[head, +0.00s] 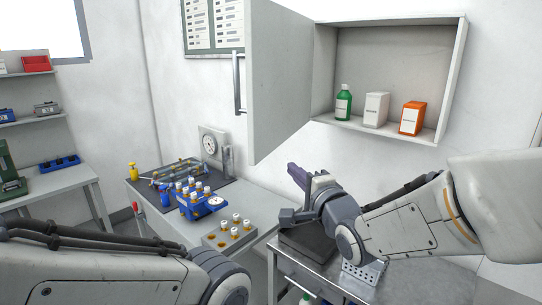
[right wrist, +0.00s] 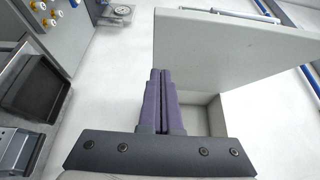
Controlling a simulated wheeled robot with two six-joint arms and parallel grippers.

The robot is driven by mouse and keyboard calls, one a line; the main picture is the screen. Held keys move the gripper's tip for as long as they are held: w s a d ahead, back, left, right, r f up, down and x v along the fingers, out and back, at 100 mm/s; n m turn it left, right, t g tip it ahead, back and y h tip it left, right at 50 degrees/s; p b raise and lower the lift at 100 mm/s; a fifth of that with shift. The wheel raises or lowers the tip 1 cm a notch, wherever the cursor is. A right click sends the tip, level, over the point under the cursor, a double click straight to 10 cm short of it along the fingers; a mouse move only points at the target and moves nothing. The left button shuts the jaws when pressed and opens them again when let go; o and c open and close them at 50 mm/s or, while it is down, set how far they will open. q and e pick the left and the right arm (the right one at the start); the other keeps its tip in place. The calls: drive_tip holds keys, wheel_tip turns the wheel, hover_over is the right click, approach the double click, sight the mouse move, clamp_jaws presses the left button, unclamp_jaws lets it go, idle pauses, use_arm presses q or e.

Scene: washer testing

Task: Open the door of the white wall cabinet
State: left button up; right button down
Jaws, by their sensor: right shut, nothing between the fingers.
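The white wall cabinet (head: 392,62) hangs on the wall at the upper right of the head view. Its door (head: 280,82) stands wide open, swung out to the left, and the interior shows. A long vertical bar handle (head: 237,83) is on the door's free edge. The door also fills the upper right of the right wrist view (right wrist: 235,50). My right gripper (head: 293,172) is shut and empty, below the door and the cabinet, apart from the handle. Its purple fingers (right wrist: 160,76) are together in the right wrist view. My left arm shows at the lower left; its gripper is out of view.
A green bottle (head: 343,104), a white box (head: 376,110) and an orange box (head: 412,118) stand in the cabinet. Below are a grey metal table (head: 405,285) and a bench (head: 165,224) with a blue vial rack (head: 192,209). Shelves stand at far left.

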sight(264, 154)
drive_tip(key=w+a+p, duration=0.2)
drive_tip(key=w, duration=0.1)
drive_tip(key=w+a+p, duration=0.2)
drive_tip(key=w+a, duration=0.1)
drive_tip(key=shift+w+a+r, duration=0.1)
drive_tip(key=shift+r, duration=0.05)
drive_tip(key=shift+w+a+p, duration=0.15)
drive_tip(key=shift+a+p, duration=0.15)
use_arm(q)
wheel_tip(264, 154, up, 5)
drive_tip(key=shift+r, duration=0.1)
use_arm(e)
drive_tip(key=shift+f, duration=0.2)
drive_tip(key=shift+a, duration=0.1)
